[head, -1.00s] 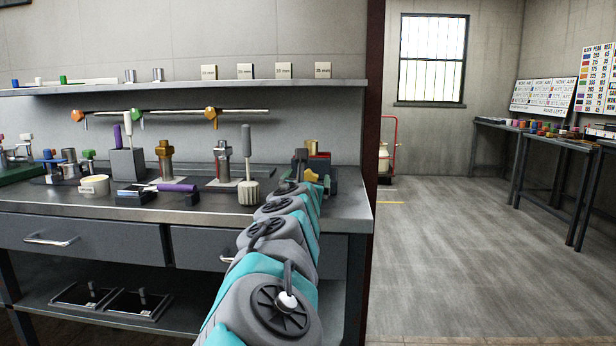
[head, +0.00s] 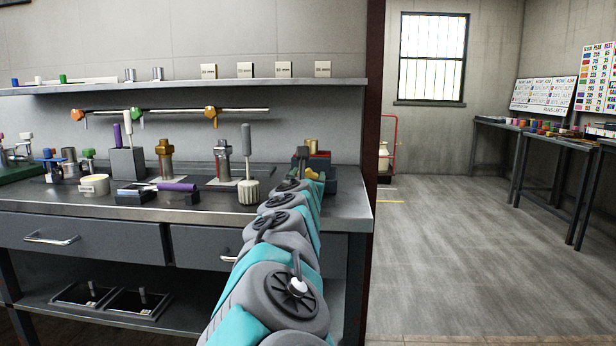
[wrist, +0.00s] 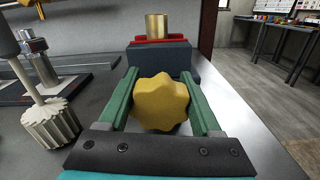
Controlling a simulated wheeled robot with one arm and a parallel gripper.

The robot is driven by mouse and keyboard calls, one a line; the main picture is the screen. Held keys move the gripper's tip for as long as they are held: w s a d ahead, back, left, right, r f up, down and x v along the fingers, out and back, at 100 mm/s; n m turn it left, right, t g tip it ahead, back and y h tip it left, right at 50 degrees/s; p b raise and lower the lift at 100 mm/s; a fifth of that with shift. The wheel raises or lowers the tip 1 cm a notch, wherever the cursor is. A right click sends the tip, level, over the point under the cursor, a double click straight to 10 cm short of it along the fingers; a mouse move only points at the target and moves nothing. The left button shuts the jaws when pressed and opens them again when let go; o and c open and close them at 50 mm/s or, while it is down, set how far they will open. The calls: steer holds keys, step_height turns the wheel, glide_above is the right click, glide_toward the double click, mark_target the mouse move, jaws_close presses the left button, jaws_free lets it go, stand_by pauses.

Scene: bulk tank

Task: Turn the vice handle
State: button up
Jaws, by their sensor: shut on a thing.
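The vice (wrist: 165,60) is a dark block with red jaws, and a brass cylinder (wrist: 156,26) stands in it. Its handle is a yellow lobed knob (wrist: 161,101) on the near side. In the wrist view my gripper (wrist: 160,88) has its green fingers on both sides of the knob, shut on it.
A grey ribbed knob with an upright handle (wrist: 50,122) stands on the bench to the left of my gripper. Metal posts (head: 223,160) and other tools stand further left. A shelf (head: 200,85) runs above the bench. The bench's right edge is close to the vice.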

steer(key=c, duration=0.5)
steer(key=m+b, duration=0.1)
steer(key=m, duration=0.4)
steer(key=shift+d, duration=0.15)
steer(key=o, duration=1.4)
steer(key=shift+f, duration=0.1)
steer(key=shift+c, duration=0.2)
